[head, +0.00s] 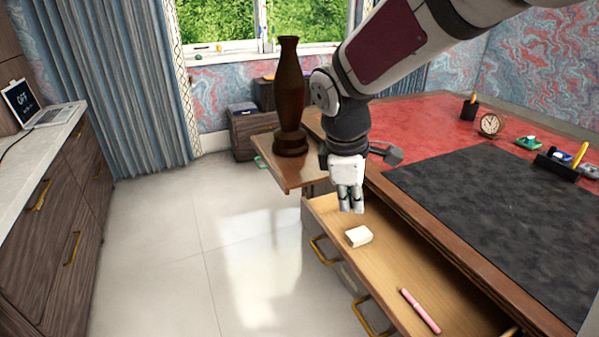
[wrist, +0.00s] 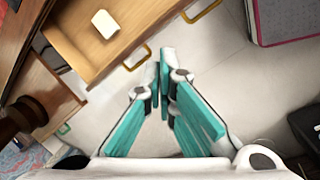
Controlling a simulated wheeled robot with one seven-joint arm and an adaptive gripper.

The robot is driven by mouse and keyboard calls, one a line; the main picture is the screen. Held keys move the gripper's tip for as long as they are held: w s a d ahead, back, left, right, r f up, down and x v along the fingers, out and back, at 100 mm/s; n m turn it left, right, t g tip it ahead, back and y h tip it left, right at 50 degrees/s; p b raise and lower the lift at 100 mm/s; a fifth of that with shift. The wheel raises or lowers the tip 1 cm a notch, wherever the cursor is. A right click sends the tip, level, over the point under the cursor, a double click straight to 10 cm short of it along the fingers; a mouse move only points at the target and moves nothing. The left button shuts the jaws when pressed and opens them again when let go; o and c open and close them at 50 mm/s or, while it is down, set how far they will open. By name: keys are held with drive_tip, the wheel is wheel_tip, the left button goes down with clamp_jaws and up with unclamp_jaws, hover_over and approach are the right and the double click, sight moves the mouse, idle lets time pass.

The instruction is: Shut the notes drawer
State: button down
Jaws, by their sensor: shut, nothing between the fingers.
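The notes drawer (head: 385,262) is pulled out from under the desk. A cream block (head: 358,236) and a pink pen (head: 420,311) lie in it. My gripper (head: 351,211) points down near the drawer's far end, its fingers together and empty. In the wrist view, the fingertips (wrist: 164,62) appear on the floor side of the drawer front (wrist: 123,58), beside a gold handle (wrist: 140,58). I cannot tell whether they touch it. The cream block also shows in the wrist view (wrist: 105,23). The drawer's near end is cut off in the head view.
A dark vase (head: 290,95) stands on a wooden side leaf (head: 285,172) behind my gripper. The red desk top (head: 430,130) holds a black mat (head: 500,200), a clock (head: 490,124) and a pen cup (head: 469,107). The pale floor (head: 220,260) left of the drawer is clear.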

sight(324, 260)
drive_tip(key=w+a+f+n+b, duration=0.2)
drive_tip(key=w+a+f+n, duration=0.25)
drive_tip(key=f, duration=0.45)
drive_tip(key=w+a+f+n+b, duration=0.25)
drive_tip(key=w+f+n, duration=0.2)
drive_tip(key=f, duration=0.55)
drive_tip(key=shift+m+g, duration=0.4)
drive_tip(key=shift+m, duration=0.1)
drive_tip(key=w+d+f, duration=0.1)
drive_tip(key=f, duration=0.2)
drive_tip(key=d+f, duration=0.1)
drive_tip(key=f, duration=0.2)
drive_tip(key=w+d+f, duration=0.1)
drive_tip(key=d+f, duration=0.1)
drive_tip(key=f, duration=0.1)
drive_tip(key=shift+w+d+f+b, duration=0.1)
drive_tip(key=shift+w+f+b, duration=0.1)
drive_tip(key=shift+w+b, duration=0.15)
drive_tip(key=shift+w+d, duration=0.2)
drive_tip(key=shift+d, duration=0.3)
drive_tip(key=w+d, duration=0.2)
drive_tip(key=d, duration=0.5)
drive_tip(key=w+d, duration=0.3)
drive_tip(key=d, duration=0.3)
drive_tip(key=w+d, duration=0.2)
drive_tip(key=d, duration=0.5)
drive_tip(key=shift+w+d, duration=0.3)
drive_tip(key=shift+d, duration=0.05)
